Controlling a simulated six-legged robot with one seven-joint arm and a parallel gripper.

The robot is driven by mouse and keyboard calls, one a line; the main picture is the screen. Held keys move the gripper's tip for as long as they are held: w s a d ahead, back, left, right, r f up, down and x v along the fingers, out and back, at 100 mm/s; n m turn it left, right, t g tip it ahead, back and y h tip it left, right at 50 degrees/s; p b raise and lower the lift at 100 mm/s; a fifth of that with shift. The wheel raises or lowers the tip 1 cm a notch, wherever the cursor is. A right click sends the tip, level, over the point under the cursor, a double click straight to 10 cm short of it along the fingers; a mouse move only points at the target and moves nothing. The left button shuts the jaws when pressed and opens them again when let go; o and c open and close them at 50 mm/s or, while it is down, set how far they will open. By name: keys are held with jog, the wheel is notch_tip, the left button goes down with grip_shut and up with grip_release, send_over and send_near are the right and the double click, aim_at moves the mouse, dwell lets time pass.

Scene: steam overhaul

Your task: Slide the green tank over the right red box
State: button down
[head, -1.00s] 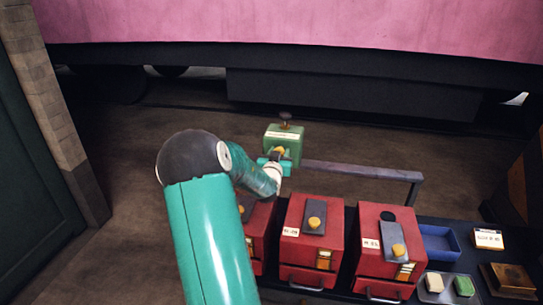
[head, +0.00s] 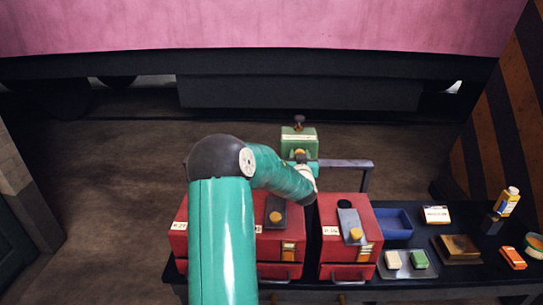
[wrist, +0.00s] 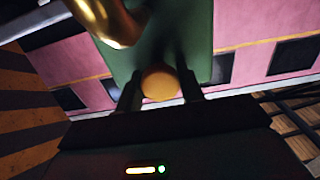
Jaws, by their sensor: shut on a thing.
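The green tank (head: 299,139) sits at the dark rail behind the row of red boxes. It has a pale label and a dark knob on top. In the head view it stands behind the gap between the middle red box (head: 262,245) and the right red box (head: 334,246), left of the right one. My gripper (head: 301,158) is shut on the tank's yellow knob; in the wrist view its two fingers flank this knob (wrist: 160,82) against the green tank wall (wrist: 155,50). The right box has a grey plate with a yellow knob on top.
The rail (head: 343,163) runs on right to an end post (head: 367,181). The left red box (head: 179,240) is partly hidden by my arm. A blue tray (head: 393,224), a soap dish (head: 407,270) and small items fill the bench to the right. A pink wagon stands behind.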

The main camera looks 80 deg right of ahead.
jog(key=s+d, duration=0.2)
jog(key=s, duration=1.5)
jog(key=shift+d, duration=0.35)
jog(key=shift+s, duration=0.2)
jog(key=c, duration=1.3)
grip_release()
jog(key=o, duration=0.4)
jog(key=shift+s+d+f, duration=0.1)
jog(key=shift+d, duration=0.05)
jog(key=s+a, duration=0.1)
jog(key=a, duration=1.3)
jog(key=shift+s, duration=0.35)
jog(key=shift+d, duration=0.1)
